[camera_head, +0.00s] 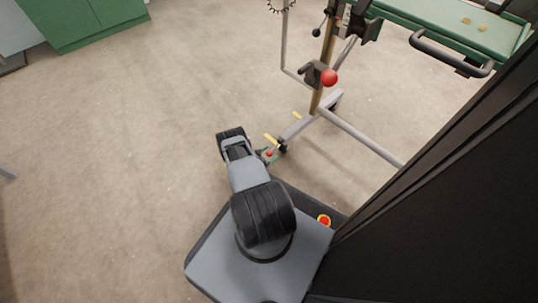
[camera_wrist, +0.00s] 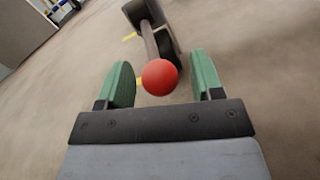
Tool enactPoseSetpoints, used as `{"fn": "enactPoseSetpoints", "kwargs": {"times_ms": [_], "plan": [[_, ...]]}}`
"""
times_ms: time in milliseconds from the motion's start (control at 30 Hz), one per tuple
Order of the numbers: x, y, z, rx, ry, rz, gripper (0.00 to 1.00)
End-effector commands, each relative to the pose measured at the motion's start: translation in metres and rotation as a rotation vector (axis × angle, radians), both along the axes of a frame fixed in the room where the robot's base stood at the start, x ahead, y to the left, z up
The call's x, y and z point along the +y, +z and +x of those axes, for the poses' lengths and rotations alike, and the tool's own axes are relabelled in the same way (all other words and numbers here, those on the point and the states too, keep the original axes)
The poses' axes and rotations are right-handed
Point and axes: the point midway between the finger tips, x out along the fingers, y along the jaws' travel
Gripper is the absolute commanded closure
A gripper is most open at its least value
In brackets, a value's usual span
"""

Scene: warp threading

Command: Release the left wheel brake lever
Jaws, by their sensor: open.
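A red ball knob (camera_wrist: 160,77) appears between the two green fingers of my gripper (camera_wrist: 163,75) in the wrist view, with a gap on each side. The fingers are apart and not touching it.
A larger red ball (camera_head: 329,77) sits on a black bracket on the upright post. A grey crossbar (camera_head: 362,137) runs right near the floor. A green cabinet (camera_head: 95,22) stands far left.

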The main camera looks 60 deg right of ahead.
Motion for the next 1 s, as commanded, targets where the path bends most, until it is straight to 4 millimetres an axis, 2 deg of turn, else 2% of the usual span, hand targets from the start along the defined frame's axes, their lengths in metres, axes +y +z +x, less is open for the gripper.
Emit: {"fn": "enactPoseSetpoints", "kwargs": {"times_ms": [200,833,1000], "plan": [[-0.0002,0.0001,-0.0001,0.000,0.000,0.000,0.40],[0.0001,0.0000,-0.0001,0.000,0.000,0.000,1.00],[0.0005,0.0006,0.0006,-0.001,0.002,0.003,1.00]]}}
